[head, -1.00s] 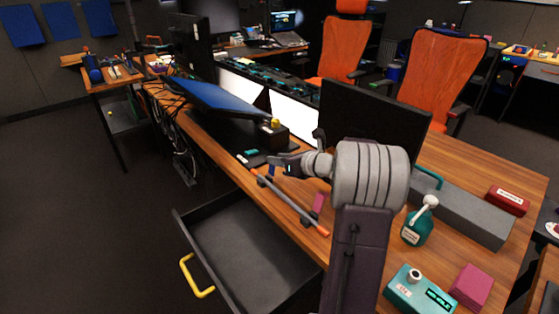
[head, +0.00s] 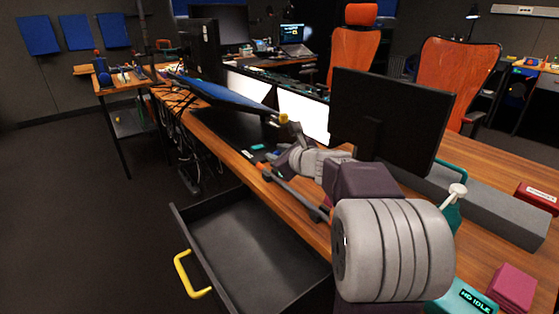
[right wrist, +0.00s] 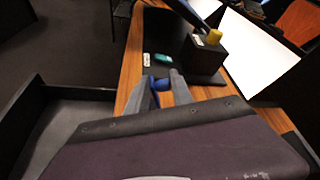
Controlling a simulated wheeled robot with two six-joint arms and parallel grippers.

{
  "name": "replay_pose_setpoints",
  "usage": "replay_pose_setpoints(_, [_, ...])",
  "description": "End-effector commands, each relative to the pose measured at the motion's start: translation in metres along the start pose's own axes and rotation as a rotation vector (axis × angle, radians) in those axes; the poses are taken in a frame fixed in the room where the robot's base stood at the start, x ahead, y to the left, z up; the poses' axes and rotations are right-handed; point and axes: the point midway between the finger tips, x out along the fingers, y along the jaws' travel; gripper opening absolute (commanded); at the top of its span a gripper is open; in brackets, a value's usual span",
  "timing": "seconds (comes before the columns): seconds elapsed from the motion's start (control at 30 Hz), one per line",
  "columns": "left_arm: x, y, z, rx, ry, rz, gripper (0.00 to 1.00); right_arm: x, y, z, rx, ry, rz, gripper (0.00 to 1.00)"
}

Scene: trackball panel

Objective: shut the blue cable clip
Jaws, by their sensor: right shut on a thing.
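The blue cable clip (right wrist: 163,84) shows in the right wrist view between the fingertips of my right gripper (right wrist: 161,92), near the front edge of the desk. The grey fingers are shut on it and cover part of it. Whether the clip itself is open or closed I cannot tell. In the head view my right gripper (head: 281,156) reaches over the desk, beside the black pad; the clip is small and mostly hidden there. My left gripper is not in view.
An open black drawer (head: 240,245) with a yellow handle (head: 190,275) juts out below the desk edge. A dark box with a yellow knob (right wrist: 213,37) stands beyond the gripper. A small teal piece (right wrist: 163,59) lies on the pad. A monitor (head: 390,120) stands right of my arm.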

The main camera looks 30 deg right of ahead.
Motion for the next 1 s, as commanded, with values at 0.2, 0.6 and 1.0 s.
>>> replay_pose_setpoints(0.2, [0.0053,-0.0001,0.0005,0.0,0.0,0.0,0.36,-0.0009,-0.0006,0.0009,-0.028,0.0,-0.017,0.0])
replay_pose_setpoints(0.6, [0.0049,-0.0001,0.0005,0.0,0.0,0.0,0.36,-0.001,-0.0011,0.0015,-0.029,0.0,-0.018,0.42])
replay_pose_setpoints(1.0, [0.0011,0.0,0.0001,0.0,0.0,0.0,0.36,-0.009,-0.0006,0.0027,-0.028,0.0,-0.014,0.45])
